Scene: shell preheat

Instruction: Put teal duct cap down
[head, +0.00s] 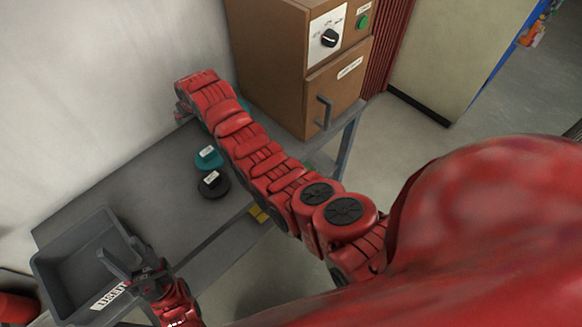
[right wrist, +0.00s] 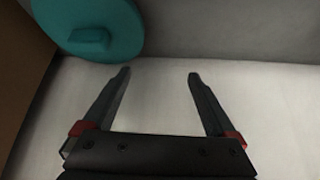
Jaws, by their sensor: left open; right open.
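A teal cap (head: 208,157) with a white label lies on the grey table, beside a black cap. In the right wrist view a teal disc with a raised grip (right wrist: 100,35) is at the upper left, just beyond the fingertips and apart from them. I cannot tell whether it is the labelled cap; a sliver of teal also shows behind my right arm near the cabinet. My right gripper (right wrist: 158,75) is open with nothing between its fingers. In the head view its arm reaches to the far wall and mostly hides it. My left gripper (head: 122,260) is open over the grey tray's edge.
The black cap (head: 213,184) also has a white label. The grey tray (head: 52,262) with a front label stands at the left end of the table (head: 130,195). A brown cabinet (head: 275,60) with a dial and green button stands at the back right. The table's middle left is clear.

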